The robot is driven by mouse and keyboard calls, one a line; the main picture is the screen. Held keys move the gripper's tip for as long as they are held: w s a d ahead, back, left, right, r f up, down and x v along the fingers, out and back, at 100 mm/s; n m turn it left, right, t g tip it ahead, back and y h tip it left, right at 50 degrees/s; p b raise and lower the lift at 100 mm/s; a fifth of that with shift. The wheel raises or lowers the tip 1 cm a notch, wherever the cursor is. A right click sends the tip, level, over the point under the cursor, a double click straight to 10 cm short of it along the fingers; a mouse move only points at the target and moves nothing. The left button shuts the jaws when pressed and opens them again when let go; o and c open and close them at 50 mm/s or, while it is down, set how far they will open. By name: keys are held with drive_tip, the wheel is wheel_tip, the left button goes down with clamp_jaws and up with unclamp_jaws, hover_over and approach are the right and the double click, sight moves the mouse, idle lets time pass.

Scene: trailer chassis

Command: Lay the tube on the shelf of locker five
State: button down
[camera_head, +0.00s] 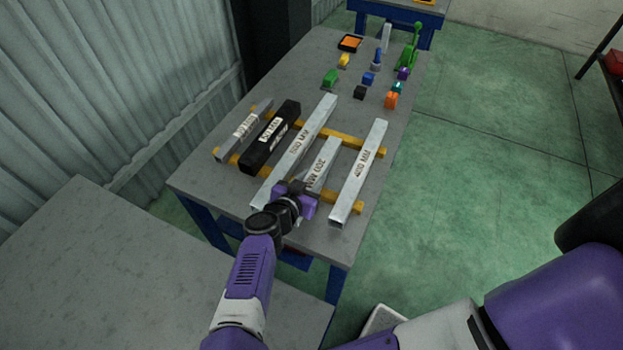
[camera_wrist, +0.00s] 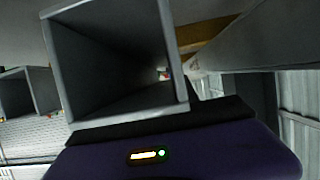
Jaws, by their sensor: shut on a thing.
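My gripper (camera_head: 302,190) is shut on a short grey square tube (camera_head: 322,163) at its near end. The tube's label is upside down in the head view and hard to read. In the wrist view the tube's open square end (camera_wrist: 120,60) fills the upper left, just above my purple gripper body (camera_wrist: 170,150). The tube lies among other tubes over the grey table; I cannot tell whether it still touches the yellow bars. The fingers are mostly hidden. No locker or locker shelf shows clearly in either view.
Close by lie a long tube (camera_head: 300,146) on the left and a tube marked 400 MM (camera_head: 359,172) on the right. A black tube (camera_head: 270,137) and a shorter grey one (camera_head: 244,123) lie further left. Yellow bars (camera_head: 343,136) support them. Small coloured parts (camera_head: 330,77) stand behind.

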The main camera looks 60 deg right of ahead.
drive_tip(key=shift+f, duration=0.1)
drive_tip(key=c, duration=0.9)
unclamp_jaws()
